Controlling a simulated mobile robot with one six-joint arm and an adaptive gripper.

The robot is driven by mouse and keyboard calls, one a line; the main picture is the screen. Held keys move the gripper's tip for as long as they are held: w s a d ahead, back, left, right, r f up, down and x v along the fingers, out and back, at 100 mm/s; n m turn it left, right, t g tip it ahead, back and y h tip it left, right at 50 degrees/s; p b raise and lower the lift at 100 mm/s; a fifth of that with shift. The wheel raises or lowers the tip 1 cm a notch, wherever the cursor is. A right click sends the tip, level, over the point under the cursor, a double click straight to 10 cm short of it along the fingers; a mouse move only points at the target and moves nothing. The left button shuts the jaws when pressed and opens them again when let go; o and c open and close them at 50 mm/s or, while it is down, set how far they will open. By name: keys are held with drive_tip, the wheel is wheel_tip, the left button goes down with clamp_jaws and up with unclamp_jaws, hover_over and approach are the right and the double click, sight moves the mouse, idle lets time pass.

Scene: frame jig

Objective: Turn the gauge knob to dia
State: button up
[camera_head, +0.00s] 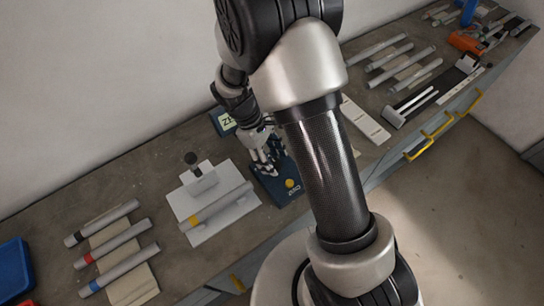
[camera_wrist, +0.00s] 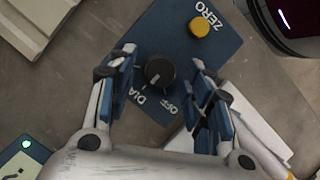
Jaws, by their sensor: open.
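The gauge knob (camera_wrist: 159,72) is a round black dial on a dark blue panel (camera_wrist: 215,48) with white lettering. The words DIA and OFF are printed beside it, and its pale pointer mark lies on the side toward these words; I cannot tell exactly which it lines up with. My gripper (camera_wrist: 163,62) is open, one finger on each side of the knob, with visible gaps to it. In the head view, my gripper (camera_head: 266,160) is over the blue panel (camera_head: 275,188) and hides the knob.
A yellow button (camera_wrist: 199,26) marked ZERO sits on the same panel. A display unit (camera_head: 222,122) stands behind it. A white plate (camera_head: 232,232) with a yellow-banded tube (camera_head: 215,206) lies to the left. Several tubes lie at both bench ends, with a blue bin (camera_head: 14,268) far left.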

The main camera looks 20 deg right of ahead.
drive_tip(key=v, duration=1.2)
idle(0.4)
drive_tip(key=s+d+r+m+t+y+b, duration=0.25)
drive_tip(key=s+r+m, duration=0.25)
drive_tip(key=s+r, duration=0.4)
drive_tip(key=s+d+r+m+t+b, duration=0.1)
drive_tip(key=s+m+t, duration=0.3)
drive_tip(key=s, duration=0.6)
drive_tip(key=shift+d+r+m+t+y, duration=0.3)
drive_tip(key=shift+d+r+t+y, duration=0.15)
drive_tip(key=shift+r+t, duration=0.25)
